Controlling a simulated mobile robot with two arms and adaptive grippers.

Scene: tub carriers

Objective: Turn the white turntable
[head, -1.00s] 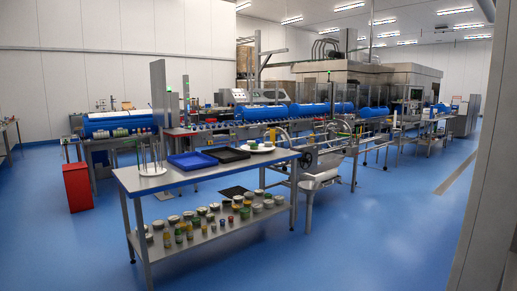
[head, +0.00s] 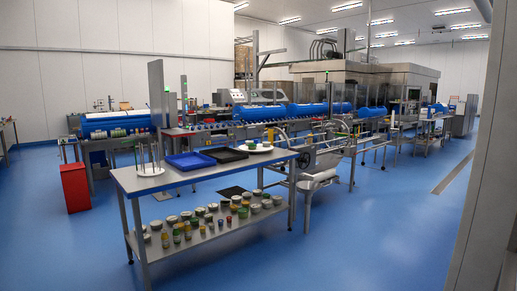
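Neither of my grippers shows in the head view. The table stands some way off across the floor.
A blue tray (head: 190,160) and a rack of upright rods (head: 147,160) share the tabletop. Several tubs (head: 210,218) fill the lower shelf. A red bin (head: 76,187) stands left. A conveyor line runs behind. The blue floor (head: 330,250) in front is clear; a wall (head: 480,170) edges the right.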

